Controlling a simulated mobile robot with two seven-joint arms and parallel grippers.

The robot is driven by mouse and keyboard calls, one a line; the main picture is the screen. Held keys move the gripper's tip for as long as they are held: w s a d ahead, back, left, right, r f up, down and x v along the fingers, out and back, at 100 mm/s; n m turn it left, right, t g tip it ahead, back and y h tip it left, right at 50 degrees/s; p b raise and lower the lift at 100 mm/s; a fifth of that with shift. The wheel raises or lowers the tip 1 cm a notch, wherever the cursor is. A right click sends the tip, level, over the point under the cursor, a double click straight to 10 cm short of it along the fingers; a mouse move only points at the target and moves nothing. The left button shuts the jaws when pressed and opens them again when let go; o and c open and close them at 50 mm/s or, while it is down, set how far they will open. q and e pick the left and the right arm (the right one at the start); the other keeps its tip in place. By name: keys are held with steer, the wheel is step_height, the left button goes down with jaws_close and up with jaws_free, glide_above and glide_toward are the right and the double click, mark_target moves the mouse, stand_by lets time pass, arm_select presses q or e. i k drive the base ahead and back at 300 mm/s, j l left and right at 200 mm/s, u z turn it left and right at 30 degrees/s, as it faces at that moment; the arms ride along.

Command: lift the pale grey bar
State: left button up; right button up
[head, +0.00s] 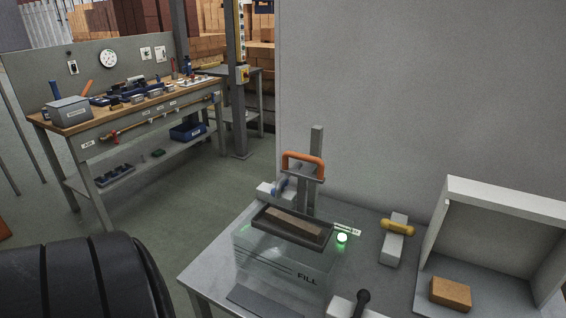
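I cannot tell for sure which thing is the pale grey bar. A pale grey block (392,250) with a yellow grip (397,227) across it lies on the right of the metal table. An upright grey post (316,150) with an orange handle (303,160) stands at the table's back. A dark tray (318,245) holding a brown bar (294,221) sits on a clear box (280,261) marked FILL in front of the post. Neither of my grippers shows in the head view.
A green light (342,238) glows beside the tray. A white open-fronted box (505,200) with a brown brick (450,293) stands at the right. A black knob (363,297) is at the front edge. A workbench (155,105) with tools stands at the back left.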

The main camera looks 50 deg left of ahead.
mark_target(312, 232)
steer(key=u, duration=1.45)
steer(key=j, duration=0.25)
steer(key=i+u, duration=0.05)
